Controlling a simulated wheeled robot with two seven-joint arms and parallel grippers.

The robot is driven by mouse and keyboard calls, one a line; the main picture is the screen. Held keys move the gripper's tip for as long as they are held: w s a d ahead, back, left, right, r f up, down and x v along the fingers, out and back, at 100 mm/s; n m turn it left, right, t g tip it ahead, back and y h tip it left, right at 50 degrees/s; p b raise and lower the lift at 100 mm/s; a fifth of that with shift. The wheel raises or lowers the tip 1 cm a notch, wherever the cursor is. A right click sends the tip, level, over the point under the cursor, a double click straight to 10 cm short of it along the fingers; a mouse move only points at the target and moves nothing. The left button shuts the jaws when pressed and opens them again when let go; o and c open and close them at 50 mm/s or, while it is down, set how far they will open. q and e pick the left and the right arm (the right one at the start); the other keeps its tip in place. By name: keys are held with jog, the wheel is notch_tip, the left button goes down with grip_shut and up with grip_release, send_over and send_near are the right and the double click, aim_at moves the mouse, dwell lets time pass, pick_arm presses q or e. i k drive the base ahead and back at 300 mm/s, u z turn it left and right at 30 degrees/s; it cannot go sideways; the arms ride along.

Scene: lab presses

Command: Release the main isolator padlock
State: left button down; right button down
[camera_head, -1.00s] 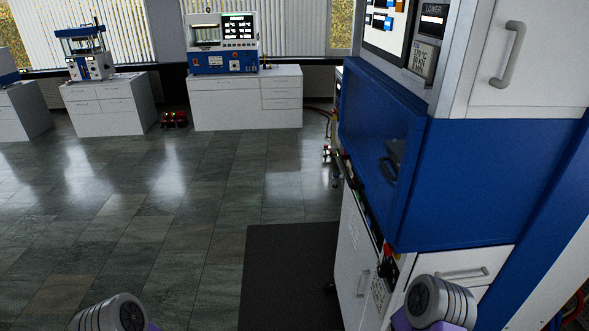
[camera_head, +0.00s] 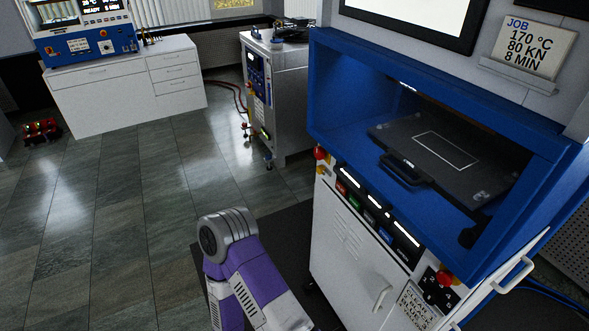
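The padlock cannot be made out. The blue and white press (camera_head: 330,85) stands close on the right. At the right end of its control strip is a red knob (camera_head: 444,278) by a black panel (camera_head: 436,294) with small light marks; I cannot tell whether this is the main isolator. Another red knob (camera_head: 320,152) sits at the strip's left end. Neither gripper is in view; only a purple and grey link of one of my arms shows at the bottom, left of the press.
The press opening holds a dark plate (camera_head: 430,150) with a handle. Coloured buttons (camera_head: 372,218) line the strip below. A grey cabinet (camera_head: 290,85) with red hoses stands behind. White drawers (camera_head: 125,90) are at the back left. Open tiled floor lies left of a dark mat (camera_head: 203,262).

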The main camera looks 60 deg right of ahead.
aim_at(321, 169)
jog(key=z, duration=0.8)
jog(key=i, duration=1)
jog(key=z, duration=0.9)
